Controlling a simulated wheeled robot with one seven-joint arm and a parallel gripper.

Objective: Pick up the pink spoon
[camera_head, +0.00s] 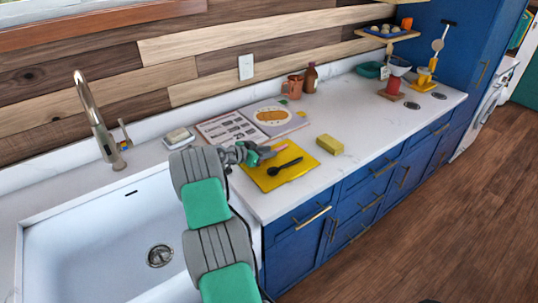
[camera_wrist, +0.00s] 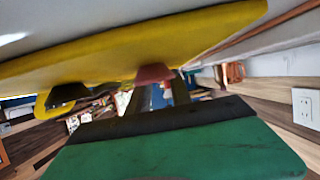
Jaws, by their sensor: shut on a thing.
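The pink spoon (camera_head: 271,152) shows as a small pink piece at the tip of my gripper (camera_head: 255,154), just above the yellow board (camera_head: 262,181). My gripper hides the rest of it. In the wrist view a dull pink part (camera_wrist: 153,74) shows close to the yellow board (camera_wrist: 210,28), ahead of the green gripper body. My gripper is shut on the pink spoon. A black spoon-like utensil (camera_head: 285,166) lies on the board to the right of my gripper.
A yellow sponge (camera_head: 329,144) lies right of the board. An open cookbook (camera_head: 255,122), a copper mug (camera_head: 293,88) and a brown bottle (camera_head: 311,77) stand behind. The sink (camera_head: 95,235) and faucet (camera_head: 100,125) are left. The counter further right has free room.

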